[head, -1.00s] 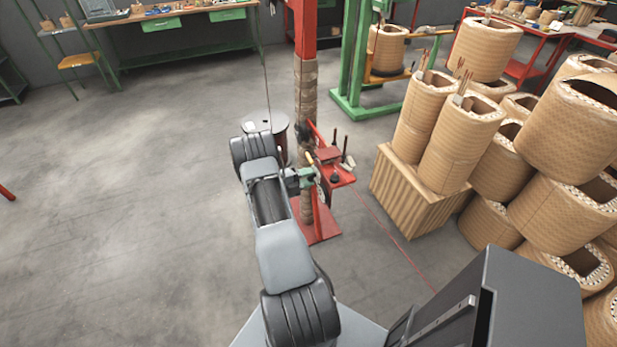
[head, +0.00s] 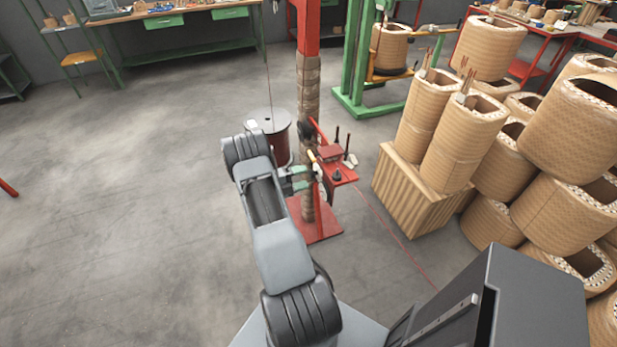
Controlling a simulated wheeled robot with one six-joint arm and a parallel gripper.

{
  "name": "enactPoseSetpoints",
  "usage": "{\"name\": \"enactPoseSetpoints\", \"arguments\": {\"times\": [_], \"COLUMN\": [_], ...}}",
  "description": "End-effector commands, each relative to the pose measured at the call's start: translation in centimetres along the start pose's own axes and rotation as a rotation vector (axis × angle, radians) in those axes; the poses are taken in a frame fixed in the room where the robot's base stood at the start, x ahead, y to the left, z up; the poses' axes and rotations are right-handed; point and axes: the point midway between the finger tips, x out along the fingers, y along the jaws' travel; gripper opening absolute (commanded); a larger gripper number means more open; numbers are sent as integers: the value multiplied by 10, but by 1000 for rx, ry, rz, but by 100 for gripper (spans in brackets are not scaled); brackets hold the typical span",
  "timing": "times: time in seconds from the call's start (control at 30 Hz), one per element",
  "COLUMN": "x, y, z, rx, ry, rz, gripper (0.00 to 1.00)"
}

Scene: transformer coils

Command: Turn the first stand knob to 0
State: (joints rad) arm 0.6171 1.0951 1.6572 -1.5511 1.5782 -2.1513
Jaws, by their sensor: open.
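A red stand (head: 318,230) with a wrapped post (head: 308,95) stands at the picture's middle. It carries a small red shelf (head: 343,174) with a dark knob-like part (head: 336,175) on it and dark upright pins. I cannot tell which part is the first knob or read any setting. My gripper (head: 316,176), at the end of my grey and black arm, is open, small in view and beside the post, just left of the shelf. I cannot tell whether it touches anything.
A dark red spool with a grey top (head: 274,138) stands behind my arm. Wound coils (head: 455,145) rest on a wooden crate (head: 410,195) and in a pile at right. A green frame (head: 355,60) stands behind.

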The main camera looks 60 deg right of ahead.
Motion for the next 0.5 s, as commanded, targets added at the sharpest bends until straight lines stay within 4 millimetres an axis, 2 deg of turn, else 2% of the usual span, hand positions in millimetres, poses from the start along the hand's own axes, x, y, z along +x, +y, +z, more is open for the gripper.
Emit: {"name": "enactPoseSetpoints", "arguments": {"times": [0.03,0.2,0.5], "x": [-12,-48,-93], "y": [1,1,1], "z": [1,1,0], "rx": [1,1,0], "ry": [-5,-5,-2], "rz": [-2,-1,1], "gripper": [60,60,60]}}
